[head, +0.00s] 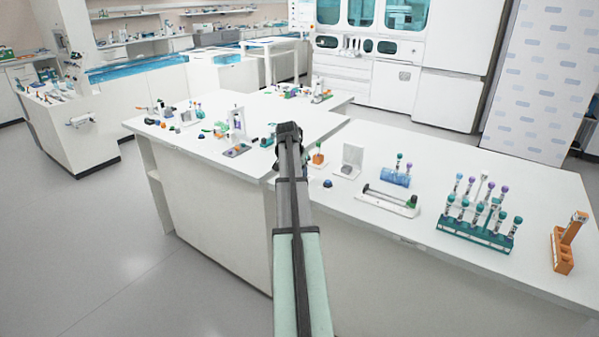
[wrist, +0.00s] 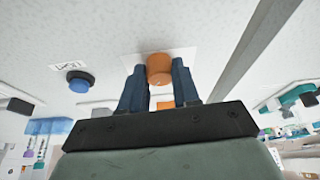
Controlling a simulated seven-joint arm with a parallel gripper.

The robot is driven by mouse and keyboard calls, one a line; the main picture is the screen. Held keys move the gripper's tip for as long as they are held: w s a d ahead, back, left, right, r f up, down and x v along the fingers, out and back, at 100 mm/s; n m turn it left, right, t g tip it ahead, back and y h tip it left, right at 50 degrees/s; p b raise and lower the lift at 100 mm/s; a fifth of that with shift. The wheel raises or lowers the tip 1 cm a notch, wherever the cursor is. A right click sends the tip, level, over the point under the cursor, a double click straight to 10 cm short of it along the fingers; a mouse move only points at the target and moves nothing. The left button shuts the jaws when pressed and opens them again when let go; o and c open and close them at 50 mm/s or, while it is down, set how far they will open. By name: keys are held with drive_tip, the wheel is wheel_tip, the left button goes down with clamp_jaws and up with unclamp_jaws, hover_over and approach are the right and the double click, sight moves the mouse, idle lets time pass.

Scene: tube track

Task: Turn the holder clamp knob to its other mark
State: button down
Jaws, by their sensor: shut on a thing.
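The holder clamp knob, an orange round piece (wrist: 159,68), shows in the wrist view between the tips of my gripper (wrist: 159,78). The two dark blue fingers are shut on it, one on each side. A second orange patch (wrist: 165,105) shows lower between the fingers; I cannot tell how it joins the knob. In the head view my gripper (head: 288,135) is at the far end of my arm, over the bench, and its fingertips are hidden. An orange holder (head: 318,157) stands just right of it. The marks around the knob cannot be made out.
A blue button on a black base (wrist: 78,82) sits beside the gripper in the wrist view, near a small printed label (wrist: 68,66). In the head view a teal tube rack (head: 478,232) and an orange stand (head: 563,250) are on the right. The bench front is bare.

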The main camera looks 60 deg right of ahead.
drive_tip(key=c, duration=0.8)
unclamp_jaws()
drive_tip(key=v, duration=1.3)
drive_tip(key=shift+a+r, duration=0.1)
drive_tip(key=shift+r, duration=0.25)
